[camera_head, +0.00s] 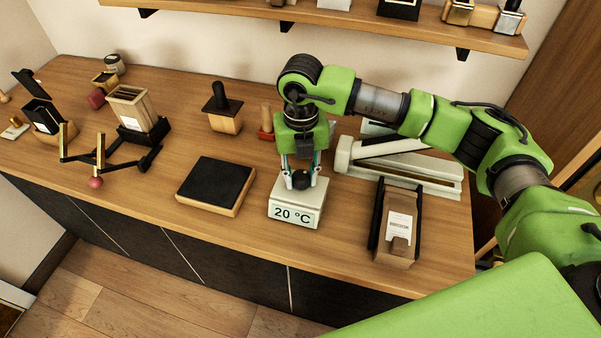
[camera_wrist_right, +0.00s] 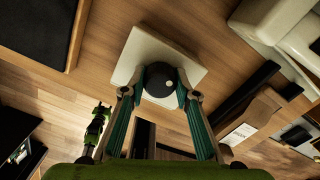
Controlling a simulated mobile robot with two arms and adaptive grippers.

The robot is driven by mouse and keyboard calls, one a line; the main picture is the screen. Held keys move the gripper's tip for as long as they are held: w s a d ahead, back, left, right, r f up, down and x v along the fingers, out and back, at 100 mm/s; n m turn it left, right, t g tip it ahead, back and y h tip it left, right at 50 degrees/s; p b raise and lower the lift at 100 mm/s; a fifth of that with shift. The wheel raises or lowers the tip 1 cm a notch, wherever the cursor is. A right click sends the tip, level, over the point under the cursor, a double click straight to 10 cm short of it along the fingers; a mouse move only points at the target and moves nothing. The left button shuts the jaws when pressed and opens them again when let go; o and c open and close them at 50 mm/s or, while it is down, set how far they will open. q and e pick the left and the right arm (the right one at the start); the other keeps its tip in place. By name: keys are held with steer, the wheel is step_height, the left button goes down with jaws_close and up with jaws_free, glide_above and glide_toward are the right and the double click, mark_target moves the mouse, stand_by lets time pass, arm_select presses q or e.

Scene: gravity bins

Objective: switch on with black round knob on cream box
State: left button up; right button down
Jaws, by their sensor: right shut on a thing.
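A small cream box (camera_head: 296,212) with a "20 °C" display on its front stands on the wooden counter. A black round knob (camera_head: 301,180) sits on its top. My right gripper (camera_head: 301,178) comes down from above and is shut on the knob, one finger on each side. In the right wrist view, the dark knob (camera_wrist_right: 159,80) lies between the two fingertips, with a small light dot on it, and the cream box (camera_wrist_right: 150,50) lies behind it. My left gripper is not in the head view.
A black-topped wooden block (camera_head: 216,183) lies left of the box. A black holder with a brown bag (camera_head: 399,232) stands to the right. A long cream device (camera_head: 420,165) lies behind it. A wooden shelf (camera_head: 330,18) hangs above the counter.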

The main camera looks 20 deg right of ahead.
steer(key=shift+f, duration=0.1)
steer(key=m, duration=0.3)
steer(key=shift+s, duration=0.1)
steer(key=m, duration=0.4)
steer(key=shift+f, duration=0.1)
steer(key=c, duration=1.7)
jaws_free()
